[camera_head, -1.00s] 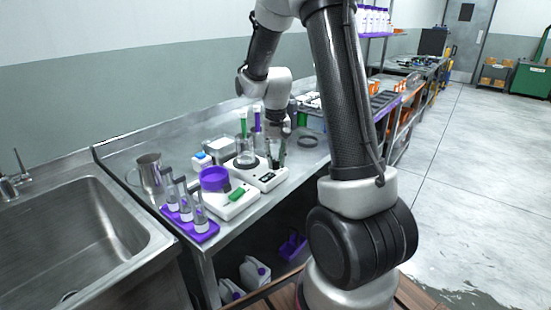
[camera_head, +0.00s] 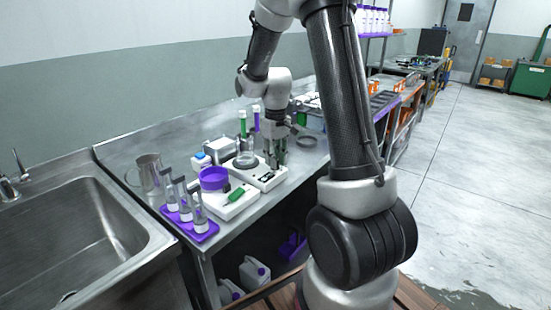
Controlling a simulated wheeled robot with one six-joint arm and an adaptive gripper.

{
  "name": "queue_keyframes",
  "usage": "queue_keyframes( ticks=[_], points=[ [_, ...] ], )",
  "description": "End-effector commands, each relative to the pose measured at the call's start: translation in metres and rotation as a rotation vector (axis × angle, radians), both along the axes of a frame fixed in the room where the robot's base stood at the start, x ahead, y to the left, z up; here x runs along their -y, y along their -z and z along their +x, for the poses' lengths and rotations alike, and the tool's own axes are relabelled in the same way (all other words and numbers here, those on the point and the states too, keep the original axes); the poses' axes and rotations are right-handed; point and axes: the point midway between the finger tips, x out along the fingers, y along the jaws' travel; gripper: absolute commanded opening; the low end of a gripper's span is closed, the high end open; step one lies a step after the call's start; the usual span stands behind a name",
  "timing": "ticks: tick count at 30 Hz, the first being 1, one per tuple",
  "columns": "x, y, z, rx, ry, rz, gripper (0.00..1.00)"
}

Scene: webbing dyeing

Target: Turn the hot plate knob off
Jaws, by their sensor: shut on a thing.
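The white hot plate (camera_head: 265,181) stands on the steel bench with a glass beaker (camera_head: 245,158) on its round top. A small dark display shows on its front face. My gripper (camera_head: 275,164) reaches down from above at the right end of the hot plate's front. Its fingers are closed around the place of the knob. The knob itself is hidden by the fingers, so I cannot see which way it points.
Left of the hot plate stand a white scale (camera_head: 235,203) with a purple bowl (camera_head: 214,178), a purple rack of bottles (camera_head: 201,232) and a metal pitcher (camera_head: 149,172). Green- and purple-topped tubes rise behind the beaker. A sink (camera_head: 75,235) lies further left.

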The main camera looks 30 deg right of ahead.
Motion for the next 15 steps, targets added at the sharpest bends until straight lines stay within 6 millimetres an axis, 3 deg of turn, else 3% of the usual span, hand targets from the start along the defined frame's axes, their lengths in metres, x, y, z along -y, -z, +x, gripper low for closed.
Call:
queue_keyframes(
  ticks=[9,10,13,15],
  points=[
    [0.0001,-0.0004,0.0004,0.001,-0.002,-0.001,0.00],
    [0.0001,-0.0004,0.0004,0.001,-0.002,-0.001,0.24],
    [0.0001,-0.0004,0.0003,0.001,-0.002,-0.001,0.42],
    [0.0001,-0.0003,0.0003,0.001,-0.002,0.000,0.44]
  ],
)
